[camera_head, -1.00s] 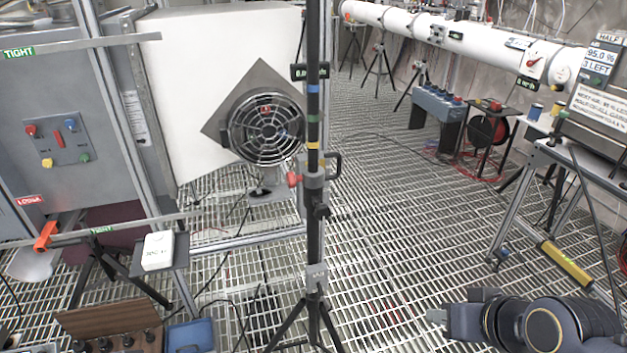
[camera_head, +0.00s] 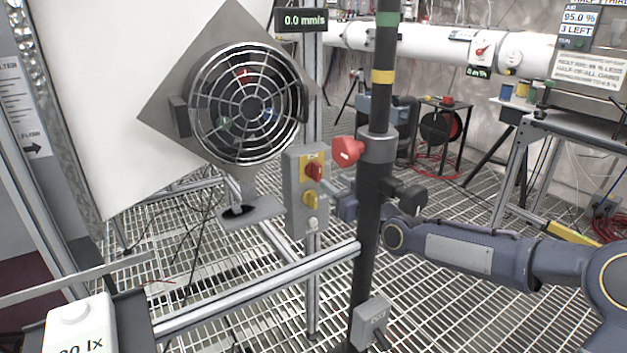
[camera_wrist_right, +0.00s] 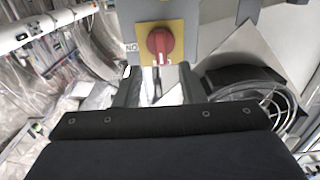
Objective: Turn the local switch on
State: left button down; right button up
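A grey switch box (camera_head: 294,217) stands upright beside a post, right of the fan. My right gripper (camera_head: 340,200) is just right of the box, partly hidden by the black pole. In the right wrist view the red knob (camera_wrist_right: 160,42) lies beyond my right gripper (camera_wrist_right: 158,88), whose two fingers are apart with nothing between them. A label beside the knob reads like "NO". My left gripper is not in view.
A horizontal rail (camera_head: 260,288) runs below.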

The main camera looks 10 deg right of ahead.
aim_at(320, 173)
jog(key=x, duration=0.6)
jog(key=shift+w+a, duration=0.2)
jog(key=shift+w, duration=0.1)
jog(key=shift+b, duration=0.3)
grip_shut()
